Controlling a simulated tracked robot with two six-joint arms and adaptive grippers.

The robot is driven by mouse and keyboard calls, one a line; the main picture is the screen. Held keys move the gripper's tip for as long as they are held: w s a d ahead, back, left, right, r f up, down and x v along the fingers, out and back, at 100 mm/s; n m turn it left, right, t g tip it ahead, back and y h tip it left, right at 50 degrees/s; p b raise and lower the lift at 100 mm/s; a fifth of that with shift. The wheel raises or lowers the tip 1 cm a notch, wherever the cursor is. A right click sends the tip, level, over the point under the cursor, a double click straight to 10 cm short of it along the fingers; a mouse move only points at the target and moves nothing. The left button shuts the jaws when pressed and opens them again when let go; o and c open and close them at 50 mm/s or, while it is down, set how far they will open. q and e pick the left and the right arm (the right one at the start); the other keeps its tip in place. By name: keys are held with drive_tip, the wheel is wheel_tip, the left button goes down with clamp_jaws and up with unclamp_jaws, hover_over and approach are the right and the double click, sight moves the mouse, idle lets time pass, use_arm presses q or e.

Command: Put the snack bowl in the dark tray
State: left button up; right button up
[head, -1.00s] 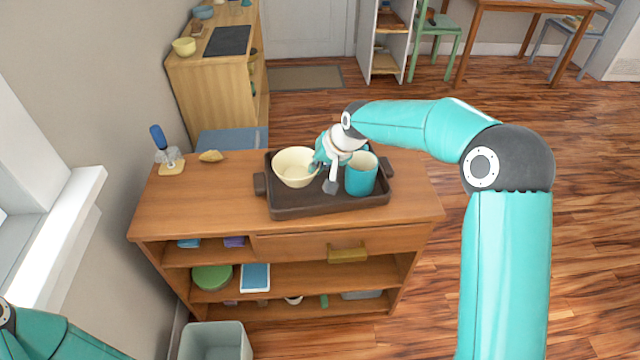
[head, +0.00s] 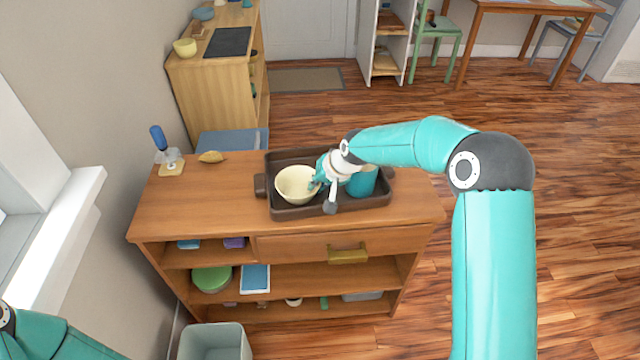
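The snack bowl (head: 294,184), cream and upright, is inside the left part of the dark tray (head: 292,212) on top of the wooden shelf unit. My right gripper (head: 321,187) is at the bowl's right rim and appears shut on it; the fingertips are partly hidden. Whether the bowl's base touches the tray floor is hard to tell. A teal cup (head: 363,183) stands in the right part of the tray, partly hidden behind my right gripper. Of my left arm only a link shows at the bottom left; its gripper is out of view.
A blue-handled item (head: 160,140) on a small stand and a tan, shell-like piece (head: 211,157) are on the unit's top at the left. The top left of the tray is clear. A grey bin (head: 215,338) stands on the floor at front left.

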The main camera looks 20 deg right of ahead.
drive_tip(key=shift+o, duration=1.3)
drive_tip(key=shift+r, duration=0.1)
drive_tip(key=v, duration=1.2)
